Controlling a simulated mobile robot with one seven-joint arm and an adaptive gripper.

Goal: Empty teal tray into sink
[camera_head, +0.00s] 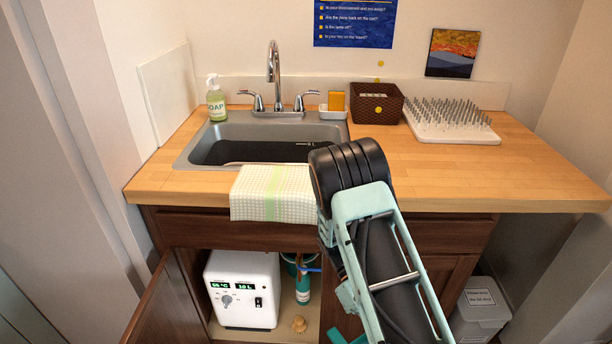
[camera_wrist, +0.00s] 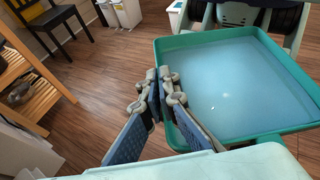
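The teal tray (camera_wrist: 272,133) is in the wrist view, right of centre, with pale blue water (camera_wrist: 235,85) in it. It looks roughly level above the wood floor. My gripper (camera_wrist: 160,92) is at the tray's left wall, its two fingers close together with the rim between them. The grey steel sink (camera_head: 185,157) is set in the wooden counter in the head view, with a dark basin. My arm hides its right front part.
A checked towel (camera_head: 272,195) hangs over the counter front. A soap bottle (camera_head: 216,100), chrome faucet (camera_head: 273,65), brown basket (camera_head: 376,104) and spiked drying rack (camera_head: 452,122) stand around the sink. The cabinet door (camera_head: 160,305) below is open, showing a white machine (camera_head: 242,290).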

